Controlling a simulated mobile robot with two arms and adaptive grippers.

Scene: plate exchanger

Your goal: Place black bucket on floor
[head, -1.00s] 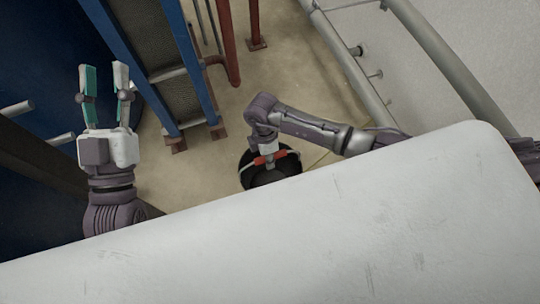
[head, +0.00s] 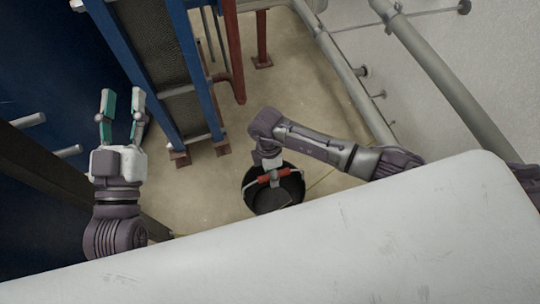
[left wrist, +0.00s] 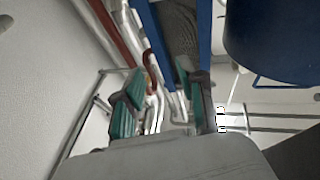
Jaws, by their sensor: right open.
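The black bucket (head: 273,201) is below my right arm in the head view, over the beige floor, its opening facing up. Its handle has a red grip (head: 277,176) that lies across the bucket's opening. My right gripper (head: 271,172) is right at this grip, pointing down, and is open. Its fingers are small and partly hidden there. I cannot tell whether the bucket's base touches the floor. My left gripper (head: 122,112) is open and empty at the left, far from the bucket. Its teal-padded fingers also show in the left wrist view (left wrist: 165,97), with nothing between them.
A blue frame with a dark mesh panel (head: 155,55) stands beyond the left gripper. A red pipe (head: 233,55) runs beside it. Grey rails (head: 345,75) run along the right by a pale wall. Beige floor (head: 295,90) is clear beyond the bucket.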

